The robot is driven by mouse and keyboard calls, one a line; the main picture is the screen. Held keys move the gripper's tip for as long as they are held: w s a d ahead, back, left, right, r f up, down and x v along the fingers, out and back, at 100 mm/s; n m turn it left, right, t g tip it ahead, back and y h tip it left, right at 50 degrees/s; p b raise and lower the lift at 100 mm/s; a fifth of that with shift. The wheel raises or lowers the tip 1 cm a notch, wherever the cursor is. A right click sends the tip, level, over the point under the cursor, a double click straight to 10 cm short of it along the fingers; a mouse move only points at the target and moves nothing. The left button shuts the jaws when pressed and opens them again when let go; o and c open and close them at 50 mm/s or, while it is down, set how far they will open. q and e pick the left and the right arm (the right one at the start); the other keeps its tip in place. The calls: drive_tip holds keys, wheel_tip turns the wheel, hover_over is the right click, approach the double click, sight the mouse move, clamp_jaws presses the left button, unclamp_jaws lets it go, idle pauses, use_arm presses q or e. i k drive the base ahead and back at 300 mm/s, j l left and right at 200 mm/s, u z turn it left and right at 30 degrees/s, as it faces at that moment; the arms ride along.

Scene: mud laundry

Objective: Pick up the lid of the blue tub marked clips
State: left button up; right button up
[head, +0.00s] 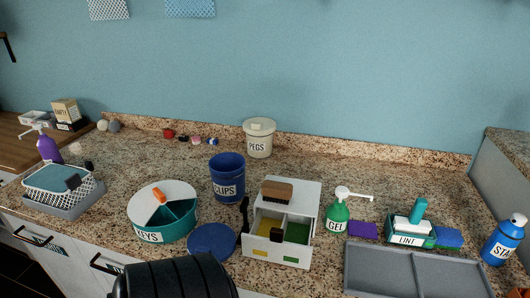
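The blue tub marked CLIPS (227,180) stands upright and open-topped near the middle of the granite counter. A flat round blue lid (212,242) lies on the counter in front of the tub, apart from it, close to the counter's front edge. No knob can be made out on the lid. Neither of my grippers can be made out in the head view.
A dark ribbed shape (172,278) rises at the bottom, just in front of the lid. The teal KEYS container (167,231) is left of the lid. A white drawer box (296,212) and a slim black object (245,214) stand to its right. A grey tray (415,278) lies farther right.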

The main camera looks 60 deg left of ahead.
sight(218, 240)
drive_tip(key=u, duration=2.25)
